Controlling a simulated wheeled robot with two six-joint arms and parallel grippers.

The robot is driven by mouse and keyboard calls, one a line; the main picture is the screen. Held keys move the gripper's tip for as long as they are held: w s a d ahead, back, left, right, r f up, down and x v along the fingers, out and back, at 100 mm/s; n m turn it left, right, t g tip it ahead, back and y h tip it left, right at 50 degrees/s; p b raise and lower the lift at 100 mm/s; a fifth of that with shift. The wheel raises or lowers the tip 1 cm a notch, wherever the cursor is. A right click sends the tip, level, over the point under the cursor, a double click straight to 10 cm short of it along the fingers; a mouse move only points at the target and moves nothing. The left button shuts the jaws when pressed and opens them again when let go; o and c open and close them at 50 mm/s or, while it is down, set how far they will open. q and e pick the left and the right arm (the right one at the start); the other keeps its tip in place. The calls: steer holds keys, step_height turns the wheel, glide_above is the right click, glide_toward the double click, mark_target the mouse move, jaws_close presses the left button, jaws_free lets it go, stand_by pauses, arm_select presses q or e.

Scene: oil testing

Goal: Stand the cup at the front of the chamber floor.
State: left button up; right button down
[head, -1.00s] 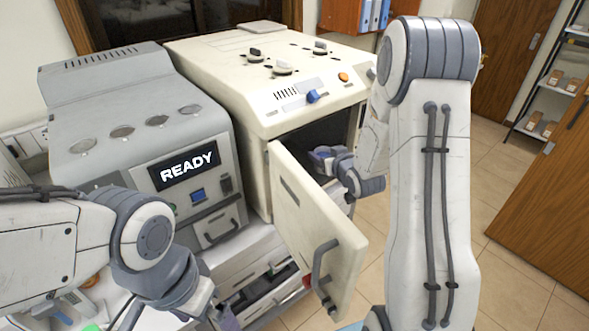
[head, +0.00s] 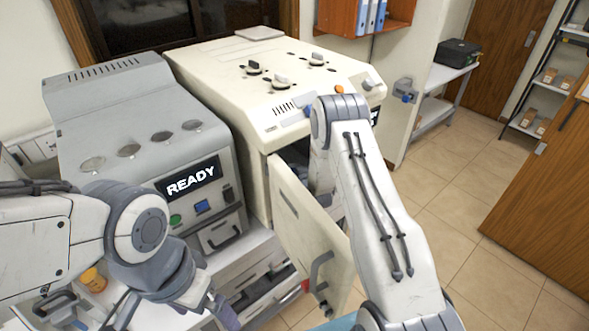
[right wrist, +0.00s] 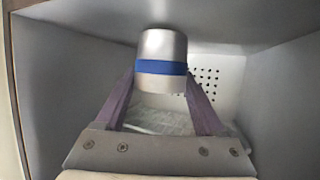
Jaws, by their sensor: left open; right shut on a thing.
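The cup (right wrist: 162,62) is a silver metal cylinder with a blue band. My right gripper (right wrist: 161,82) is shut on it, with a purple finger on each side, inside the chamber. The pale chamber floor (right wrist: 160,118) shows below and behind the fingers; I cannot tell whether the cup touches it. In the head view, the cream oven (head: 225,70) has its door (head: 305,225) swung open, and my right arm reaches in past it. The right fingers and cup are hidden there. My left gripper (head: 222,310) is open, low at the left, partly out of frame.
The chamber's side walls stand close on both sides, with a perforated back panel (right wrist: 208,80). The grey machine reading READY (head: 140,140) stands left of the oven. The open door is close to my right arm. An orange-capped bottle (head: 93,279) stands lower left.

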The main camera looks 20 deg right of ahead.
steer(key=shift+f, duration=0.2)
steer(key=shift+f, duration=0.15)
jaws_free()
steer(key=shift+r, duration=0.25)
steer(key=b+v, duration=0.5)
steer(key=v, duration=0.7)
steer(key=shift+f, duration=0.2)
